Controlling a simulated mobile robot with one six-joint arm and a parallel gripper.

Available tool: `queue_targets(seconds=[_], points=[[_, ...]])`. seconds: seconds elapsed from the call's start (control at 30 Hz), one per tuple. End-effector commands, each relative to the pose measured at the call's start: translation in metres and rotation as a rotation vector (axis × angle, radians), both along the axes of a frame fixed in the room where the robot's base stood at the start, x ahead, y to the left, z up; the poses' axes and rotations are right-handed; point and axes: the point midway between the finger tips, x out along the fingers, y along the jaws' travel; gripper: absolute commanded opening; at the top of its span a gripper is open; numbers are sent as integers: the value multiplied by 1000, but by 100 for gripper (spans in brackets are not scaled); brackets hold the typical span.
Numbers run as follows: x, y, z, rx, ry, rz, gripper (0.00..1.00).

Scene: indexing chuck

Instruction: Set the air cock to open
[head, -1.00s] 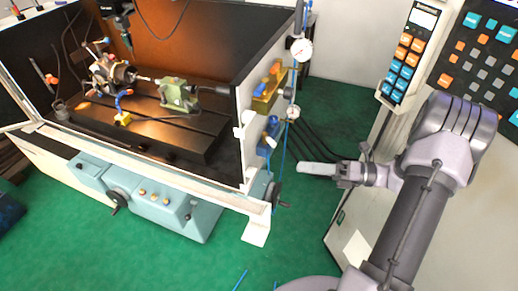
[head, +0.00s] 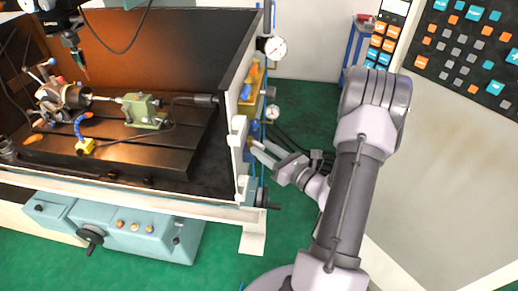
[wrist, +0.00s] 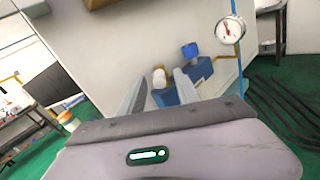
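On the side panel of the machine enclosure, the wrist view shows a blue fitting (wrist: 166,97) with a pale rounded knob (wrist: 159,77). Beside it on the right is a blue knob (wrist: 191,50) on another blue body. I cannot tell for sure which part is the air cock, or its setting. My gripper (wrist: 160,82) is open, its two fingers on either side of the pale knob, with no clear contact. In the head view my gripper (head: 260,147) points at the panel, just below a blue fitting (head: 254,128). The fingers partly hide the fitting.
A dial gauge (wrist: 229,30) on a blue hose stands right of the fittings. A larger gauge (head: 275,48) and a yellow block (head: 252,86) are above. Black hoses (head: 290,138) run behind my wrist.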

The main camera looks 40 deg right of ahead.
Motion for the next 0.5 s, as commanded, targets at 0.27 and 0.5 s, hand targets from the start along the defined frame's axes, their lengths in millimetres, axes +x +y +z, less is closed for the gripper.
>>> queue_targets(seconds=[0.27, 0.5], points=[[21, 2, 0, 1, -1, 0, 39], [21, 1, 0, 1, -1, 0, 31]])
